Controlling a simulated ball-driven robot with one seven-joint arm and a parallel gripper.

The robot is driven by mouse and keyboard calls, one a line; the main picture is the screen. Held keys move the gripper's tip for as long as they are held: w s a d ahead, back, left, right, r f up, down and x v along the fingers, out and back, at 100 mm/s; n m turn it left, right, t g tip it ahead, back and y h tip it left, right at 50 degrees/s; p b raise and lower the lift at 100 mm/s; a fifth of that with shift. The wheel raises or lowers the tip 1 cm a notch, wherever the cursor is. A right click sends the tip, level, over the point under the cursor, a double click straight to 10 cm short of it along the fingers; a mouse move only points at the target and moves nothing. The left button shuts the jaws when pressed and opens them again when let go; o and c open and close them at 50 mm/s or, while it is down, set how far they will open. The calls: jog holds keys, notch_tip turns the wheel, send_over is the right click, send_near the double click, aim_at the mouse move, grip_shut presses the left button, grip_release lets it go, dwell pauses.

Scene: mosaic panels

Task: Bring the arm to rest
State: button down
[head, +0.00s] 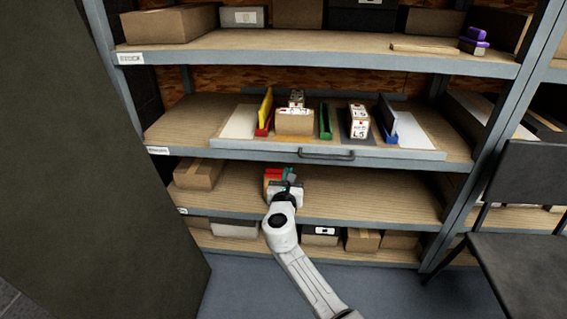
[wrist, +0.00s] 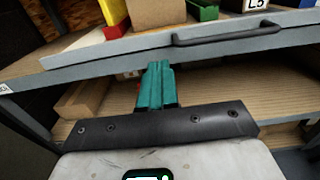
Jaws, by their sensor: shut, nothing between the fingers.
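My arm reaches up from the bottom of the head view to the front of the lower shelf. My gripper (wrist: 155,68) shows in the wrist view as two teal fingers close together with nothing between them. It points into the gap under the tray board (wrist: 110,46), apart from the board's front edge. In the head view the gripper (head: 289,176) is small and partly hidden by my wrist. A red and green thing (head: 273,174) shows beside it; I cannot tell whether they touch.
The tray board (head: 370,152) with a dark handle (head: 326,155) lies on the middle shelf, bearing boxes and coloured dividers. A cardboard box (head: 197,174) sits left on the lower shelf (head: 380,200), whose right part is clear. A dark chair (head: 515,230) stands right.

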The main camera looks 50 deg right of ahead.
jog(key=shift+s+a, duration=0.1)
jog(key=shift+a, duration=0.05)
jog(key=s+a+f+m+g+y, duration=0.1)
jog(key=s+a+f+m+g, duration=0.2)
jog(key=s+m, duration=0.45)
jog(key=s+a+f+m+g+y, duration=0.1)
jog(key=s+f+m+g, duration=0.2)
jog(key=s+f+m, duration=0.35)
jog(key=s+a+f+m+g+y, duration=0.1)
jog(key=s+a+f+m+y, duration=0.35)
jog(key=s, duration=0.45)
jog(key=s+a+f+m+g+y, duration=0.1)
jog(key=s+a+m+g+y, duration=0.1)
jog(key=s+a+m+y, duration=0.4)
jog(key=s+a+r+m+g+y, duration=0.1)
jog(key=s+a+m+y, duration=0.1)
jog(key=s+a, duration=0.7)
notch_tip(320, 180, up, 16)
jog(key=p, duration=1.6)
jog(key=shift+w+d, duration=0.15)
jog(key=shift+d, duration=0.05)
jog(key=shift+n+h, duration=0.25)
